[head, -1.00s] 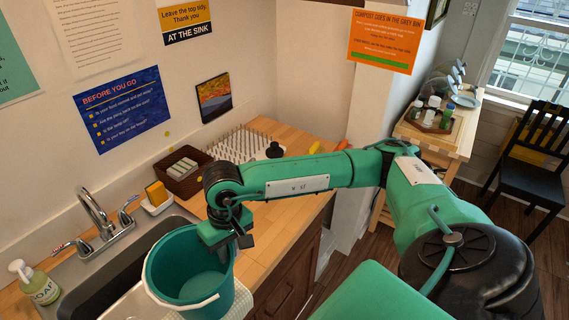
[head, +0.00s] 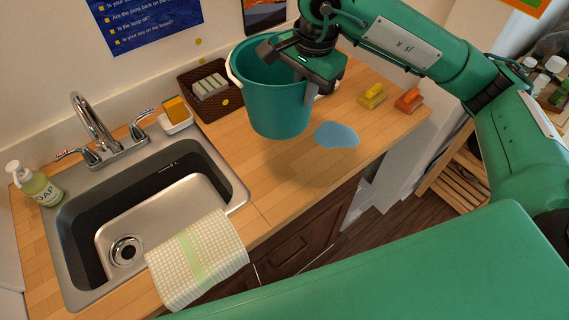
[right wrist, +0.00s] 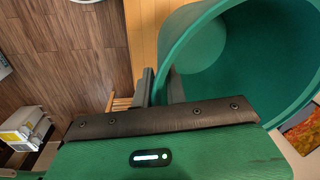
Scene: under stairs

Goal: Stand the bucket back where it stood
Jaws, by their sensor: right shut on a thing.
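The teal bucket (head: 275,105) with a white handle is upright at the wooden counter (head: 243,155), right of the sink. I cannot tell whether its base touches the wood. My right gripper (head: 292,55) is shut on the bucket's rim from the right. In the right wrist view, the fingers (right wrist: 162,88) pinch the wall of the bucket (right wrist: 232,55), and its inside looks empty. A flat blue patch (head: 336,134) lies on the counter just right of the bucket. My left gripper is not in view.
The sink (head: 165,225) is at left, with a checked cloth (head: 197,262) over its front edge. A yellow object (head: 371,96) and an orange one (head: 408,100) lie to the right. The counter's front strip is clear.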

